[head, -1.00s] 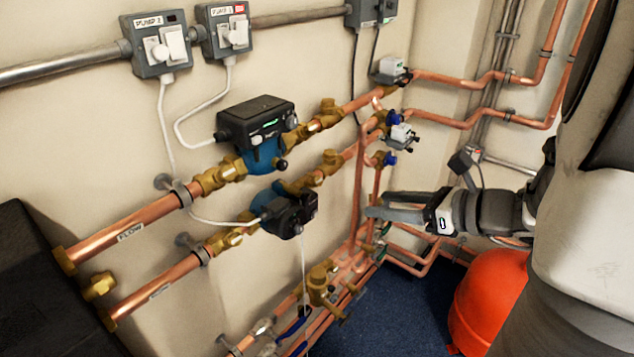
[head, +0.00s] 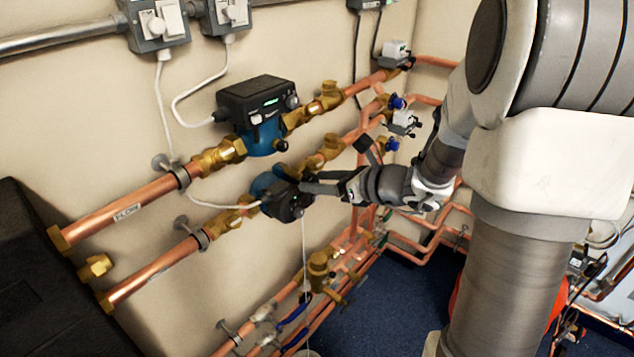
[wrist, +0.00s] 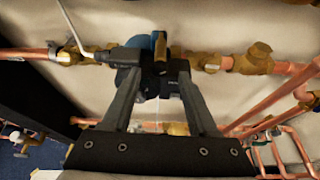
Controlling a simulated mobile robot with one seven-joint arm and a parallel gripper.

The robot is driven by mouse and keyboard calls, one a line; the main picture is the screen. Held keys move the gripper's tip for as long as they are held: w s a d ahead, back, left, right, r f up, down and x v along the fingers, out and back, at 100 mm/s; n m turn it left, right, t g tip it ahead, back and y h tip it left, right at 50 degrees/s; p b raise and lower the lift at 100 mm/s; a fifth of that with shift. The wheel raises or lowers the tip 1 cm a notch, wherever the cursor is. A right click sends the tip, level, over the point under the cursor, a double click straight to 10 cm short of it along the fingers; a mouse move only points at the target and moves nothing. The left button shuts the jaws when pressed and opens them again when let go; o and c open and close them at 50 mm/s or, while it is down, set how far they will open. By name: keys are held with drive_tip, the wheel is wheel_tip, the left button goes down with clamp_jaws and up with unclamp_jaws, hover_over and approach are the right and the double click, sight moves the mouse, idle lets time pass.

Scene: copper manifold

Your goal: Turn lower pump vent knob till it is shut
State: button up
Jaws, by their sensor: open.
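The lower pump (head: 272,184) has a blue body and a black head, and sits in the lower copper pipe. My gripper (head: 306,188) comes in from the right and its tips are right at the pump's black face. I cannot tell whether the fingers touch anything.
The upper pump (head: 256,112) sits just above, with a black knob (head: 281,146) low on its front. Brass valves (head: 332,147) flank both pumps. A white cable (head: 304,250) hangs below the lower pump. Lower pipes with a brass valve (head: 317,266) run beneath.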

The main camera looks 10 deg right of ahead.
drive_tip(key=shift+w+a+f, duration=0.1)
drive_tip(key=shift+w+a, duration=0.15)
drive_tip(key=shift+w, duration=0.05)
clamp_jaws()
drive_tip(key=shift+f+b, duration=0.15)
drive_tip(key=shift+b, duration=0.4)
drive_tip(key=n+t+h+b, duration=0.1)
drive_tip(key=n+b, duration=0.1)
drive_tip(key=b, duration=0.5)
drive_tip(key=n+t+h+b, duration=0.1)
drive_tip(key=n+b, duration=0.2)
drive_tip(key=b, duration=0.5)
drive_tip(key=n+t+h+b, duration=0.1)
drive_tip(key=n+t+b, duration=0.1)
drive_tip(key=b, duration=0.6)
drive_tip(key=shift+s+a+f+n+h, duration=0.25)
drive_tip(key=shift+s+a+n+h, duration=0.1)
drive_tip(key=shift+n, duration=0.35)
drive_tip(key=shift+r+b, duration=0.1)
drive_tip(key=shift+b, duration=0.2)
